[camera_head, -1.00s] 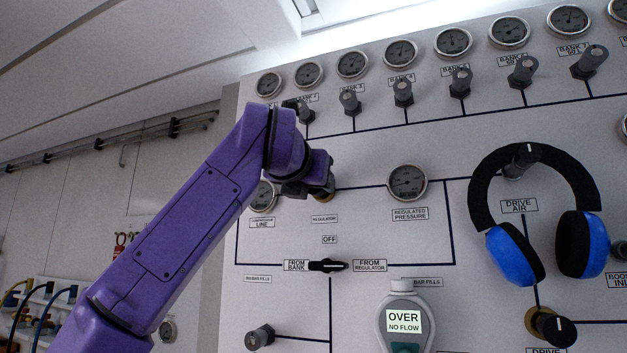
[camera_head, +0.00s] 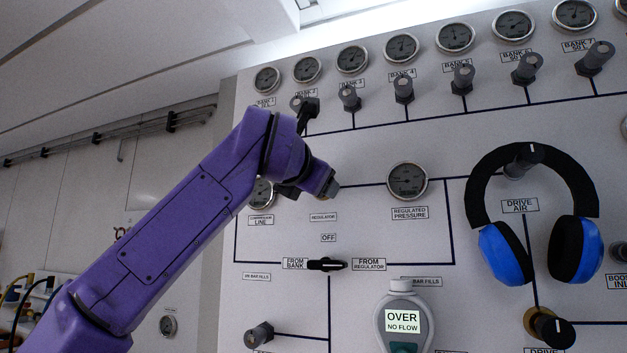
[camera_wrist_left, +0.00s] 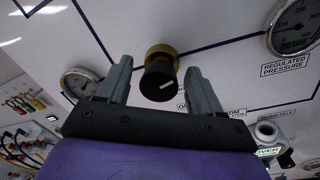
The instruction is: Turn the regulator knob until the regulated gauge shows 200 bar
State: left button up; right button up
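The regulator knob (camera_wrist_left: 159,82) is black with a white mark and a brass collar. It sits between the two fingers of my left gripper (camera_wrist_left: 158,66) in the left wrist view. The fingers are open, with a gap on each side of the knob. In the head view my purple wrist hides most of the knob; a small part shows at its right edge. The regulated pressure gauge (camera_head: 408,181) is right of the knob; its needle is too small to read surely. It also shows, cut off, in the wrist view (camera_wrist_left: 295,25). My right gripper is not in view.
Blue and black ear defenders (camera_head: 532,215) hang on the panel at the right. A selector lever (camera_head: 326,264) and a grey device reading OVER, NO FLOW (camera_head: 403,322) are below. A row of bank valves (camera_head: 403,89) and gauges runs above.

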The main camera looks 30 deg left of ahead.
pick_arm(q)
jog(key=shift+s, duration=0.1)
jog(key=b+v, duration=0.3)
jog(key=v, duration=0.7)
jog(key=shift+b, duration=0.35)
jog(key=shift+s+d+r, duration=0.1)
jog(key=shift+s+d, duration=0.05)
dwell(1.7)
jog(key=w+a+n+p, duration=0.1)
jog(key=w+n+p, duration=0.1)
jog(key=w+a+n+p, duration=0.1)
jog(key=w+p, duration=0.2)
jog(key=w+a+n+h+p, duration=0.1)
jog(key=w+n+p, duration=0.1)
jog(key=w, duration=0.1)
jog(key=shift+w+a+f+n, duration=0.1)
jog(key=shift+w+f+n, duration=0.1)
jog(key=shift+n, duration=0.1)
